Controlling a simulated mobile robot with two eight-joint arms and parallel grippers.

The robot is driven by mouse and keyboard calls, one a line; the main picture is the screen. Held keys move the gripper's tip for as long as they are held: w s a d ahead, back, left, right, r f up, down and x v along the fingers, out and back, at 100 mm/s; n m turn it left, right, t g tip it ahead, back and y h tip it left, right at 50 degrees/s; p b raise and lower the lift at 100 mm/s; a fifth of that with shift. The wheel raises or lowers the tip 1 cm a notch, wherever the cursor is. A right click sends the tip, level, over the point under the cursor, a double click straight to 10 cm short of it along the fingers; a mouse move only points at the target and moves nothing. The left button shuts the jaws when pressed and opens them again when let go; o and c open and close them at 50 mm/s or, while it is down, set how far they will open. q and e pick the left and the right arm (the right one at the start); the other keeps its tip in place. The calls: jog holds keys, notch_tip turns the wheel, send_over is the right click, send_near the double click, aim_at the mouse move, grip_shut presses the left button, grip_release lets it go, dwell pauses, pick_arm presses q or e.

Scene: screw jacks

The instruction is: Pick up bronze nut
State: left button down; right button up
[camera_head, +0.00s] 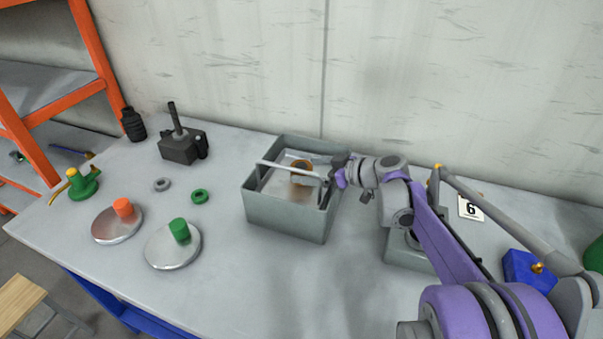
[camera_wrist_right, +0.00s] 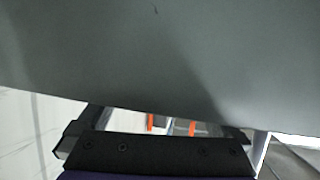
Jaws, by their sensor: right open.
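The bronze nut (camera_head: 301,166) shows as a brownish-orange ring inside the grey open box (camera_head: 285,217), toward its middle. A pale bar crosses in front of it and hides part of it. My right gripper (camera_head: 337,172) is at the box's right rim, just right of the nut, and is open. The nut is not between its fingers as far as I can see. In the right wrist view a plain grey surface (camera_wrist_right: 150,55) fills most of the picture, and the nut does not show. My left gripper is not in view.
Left of the box lie a green ring (camera_head: 200,196), a grey ring (camera_head: 161,185) and two round metal plates with an orange knob (camera_head: 123,208) and a green knob (camera_head: 180,231). A dark block with a rod (camera_head: 180,145) stands behind. The front middle of the table is clear.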

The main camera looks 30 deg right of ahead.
aim_at(309, 169)
jog(key=x, duration=0.3)
jog(key=shift+w, duration=0.1)
grip_shut()
dwell(0.4)
